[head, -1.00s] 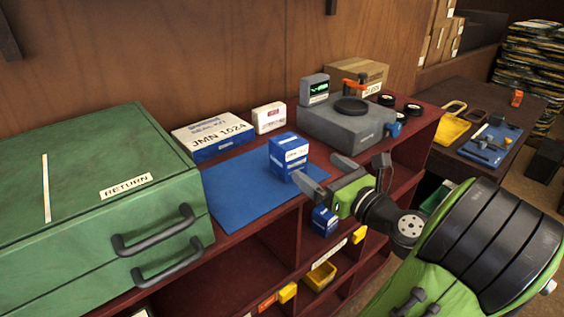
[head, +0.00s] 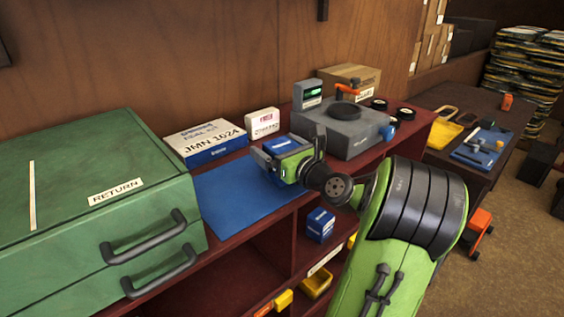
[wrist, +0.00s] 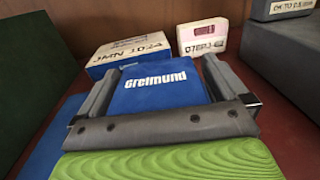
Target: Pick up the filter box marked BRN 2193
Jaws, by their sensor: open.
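A blue box (head: 284,145) stands at the right end of the blue mat (head: 222,196), on the dark red shelf top. In the wrist view the blue box (wrist: 160,88) shows the word "Greimund" in white; no BRN 2193 mark is readable. My gripper (head: 291,149) is open around it, one finger on each side. In the wrist view a finger stands left and right of the box, and contact cannot be told. My gripper hides the box's lower part in the head view.
A white-and-blue box marked JMN 1024 (head: 205,142) and a small white box (head: 262,122) stand behind. A grey machine (head: 345,135) is close on the right, a green RETURN cabinet (head: 90,190) on the left. Another blue box (head: 320,225) sits in the shelf below.

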